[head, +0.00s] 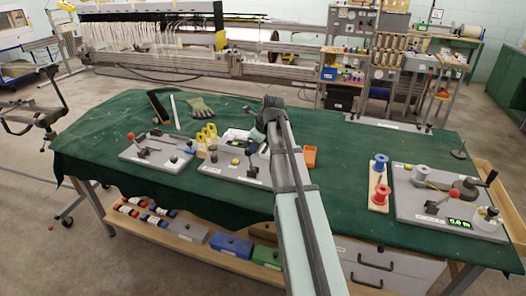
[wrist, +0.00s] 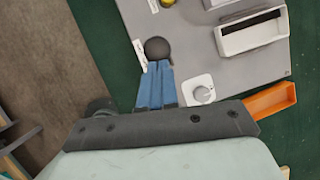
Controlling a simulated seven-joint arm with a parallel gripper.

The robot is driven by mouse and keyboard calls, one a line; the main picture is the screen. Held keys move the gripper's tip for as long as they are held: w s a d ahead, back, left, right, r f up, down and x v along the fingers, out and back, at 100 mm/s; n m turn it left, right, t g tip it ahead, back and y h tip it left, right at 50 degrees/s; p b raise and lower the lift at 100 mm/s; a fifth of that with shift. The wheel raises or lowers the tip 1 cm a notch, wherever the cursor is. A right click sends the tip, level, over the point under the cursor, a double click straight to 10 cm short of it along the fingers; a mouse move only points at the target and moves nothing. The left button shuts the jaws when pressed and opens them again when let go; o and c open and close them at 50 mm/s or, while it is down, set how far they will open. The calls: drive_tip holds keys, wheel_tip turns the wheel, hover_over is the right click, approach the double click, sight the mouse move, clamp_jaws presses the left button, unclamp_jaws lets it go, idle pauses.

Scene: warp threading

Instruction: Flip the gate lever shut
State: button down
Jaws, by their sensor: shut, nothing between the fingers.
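My gripper (wrist: 156,68) is shut and empty, with its blue fingers pressed together in the wrist view. Its fingertips are right at a dark round knob (wrist: 157,47), which looks like the top of a lever seen from above. I cannot tell whether they touch it, nor which way the lever leans. The knob is over the edge of a grey board (wrist: 202,45), beside a white label. In the head view my gripper (head: 254,143) is low over the middle grey board (head: 213,169), and my arm hides part of that board.
On the same board are a white-framed slot (wrist: 229,42) and a white plate with a grey dial (wrist: 202,92). An orange tray (wrist: 270,101) lies beside it. Another board (head: 137,155) with levers is at left; a spool stand (head: 378,206) and a crank board (head: 410,203) are at right.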

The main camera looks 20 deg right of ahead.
drive_tip(key=shift+w+a+g+h, duration=0.4)
drive_tip(key=shift+w+a+g, duration=0.1)
drive_tip(key=shift+w+a, duration=0.1)
drive_tip(key=shift+w+a+f, duration=0.2)
drive_tip(key=shift+w+a, duration=0.8)
drive_tip(key=shift+a, duration=0.05)
drive_tip(key=s+r, duration=0.1)
drive_tip(key=s+d+r, duration=0.1)
drive_tip(key=shift+s+d+r, duration=0.2)
drive_tip(key=shift+s+r, duration=0.05)
drive_tip(key=shift+s, duration=0.05)
drive_tip(key=w+a+v, duration=0.1)
drive_tip(key=v, duration=0.9)
drive_tip(key=shift+w+a+r, duration=0.2)
drive_tip(key=shift+w, duration=0.05)
